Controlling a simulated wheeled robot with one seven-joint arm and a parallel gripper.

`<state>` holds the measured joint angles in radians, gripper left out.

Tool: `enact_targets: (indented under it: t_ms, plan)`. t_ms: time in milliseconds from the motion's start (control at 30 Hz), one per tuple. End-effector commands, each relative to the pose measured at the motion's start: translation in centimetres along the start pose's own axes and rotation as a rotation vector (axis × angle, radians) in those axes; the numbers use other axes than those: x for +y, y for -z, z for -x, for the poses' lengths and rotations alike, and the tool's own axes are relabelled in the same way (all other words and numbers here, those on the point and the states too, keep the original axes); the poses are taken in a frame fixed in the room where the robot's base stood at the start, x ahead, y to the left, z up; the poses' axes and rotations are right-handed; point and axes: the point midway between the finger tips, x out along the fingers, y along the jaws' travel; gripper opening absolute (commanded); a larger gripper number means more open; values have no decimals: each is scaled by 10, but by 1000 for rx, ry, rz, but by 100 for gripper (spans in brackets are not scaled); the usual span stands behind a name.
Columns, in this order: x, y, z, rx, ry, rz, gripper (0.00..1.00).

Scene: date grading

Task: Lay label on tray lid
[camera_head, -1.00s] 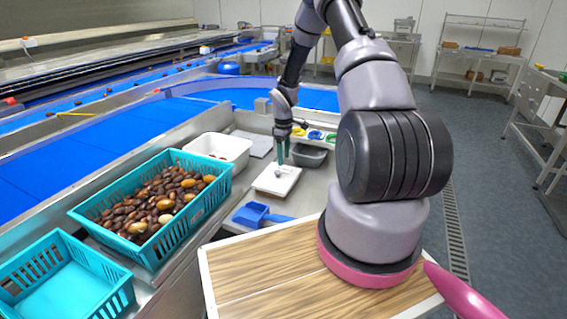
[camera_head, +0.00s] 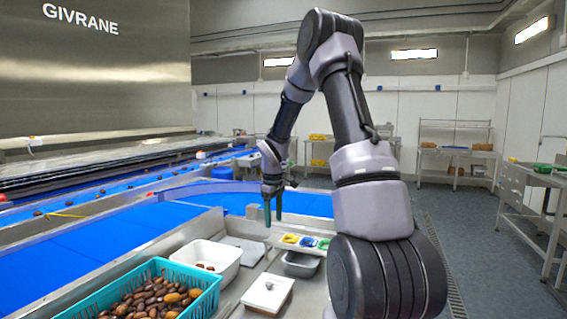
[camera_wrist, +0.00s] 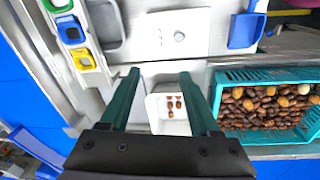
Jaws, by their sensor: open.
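The white tray lid (camera_head: 258,296) lies flat on the steel bench in the head view, and it also shows at the top of the wrist view (camera_wrist: 155,38). A small round grey piece (camera_wrist: 180,36) sits on it; I cannot tell if this is a knob or part of a label. No label can be made out clearly. My gripper (camera_head: 273,217) is raised above the bench, behind the lid. Its two teal fingers (camera_wrist: 159,73) are apart with nothing between them, pointing down past the edge of the lid.
A white tub (camera_head: 222,256) with a few dates stands left of the lid. A teal crate (camera_head: 207,303) of dates is in front. A grey bin (camera_head: 300,264) and a holder with yellow, blue and green cups (camera_head: 303,243) lie behind. A blue scoop (camera_wrist: 245,30) is beside the lid.

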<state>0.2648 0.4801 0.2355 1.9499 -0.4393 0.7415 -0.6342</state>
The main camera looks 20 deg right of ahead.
Motion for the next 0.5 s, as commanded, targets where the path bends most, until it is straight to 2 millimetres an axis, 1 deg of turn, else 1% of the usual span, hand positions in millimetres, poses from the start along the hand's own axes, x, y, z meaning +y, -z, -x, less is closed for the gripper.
enact_targets:
  t_ms: [33,67,100,167,200,267,300,367,400,500]
  plan:
    - [-6,-4,29,21,-23,-44,63]
    - [-10,-7,43,32,-32,-73,63]
    - [-16,-11,62,47,-42,-112,63]
    - [-26,-19,88,72,-55,-173,63]
    - [-33,-24,104,91,-62,-211,63]
    - [-44,-34,128,120,-69,-272,63]
    - [-52,-40,144,141,-72,-312,63]
    - [-64,-50,165,174,-74,-371,63]
    - [-72,-58,178,198,-72,-411,63]
    - [-95,-78,208,258,-61,-509,63]
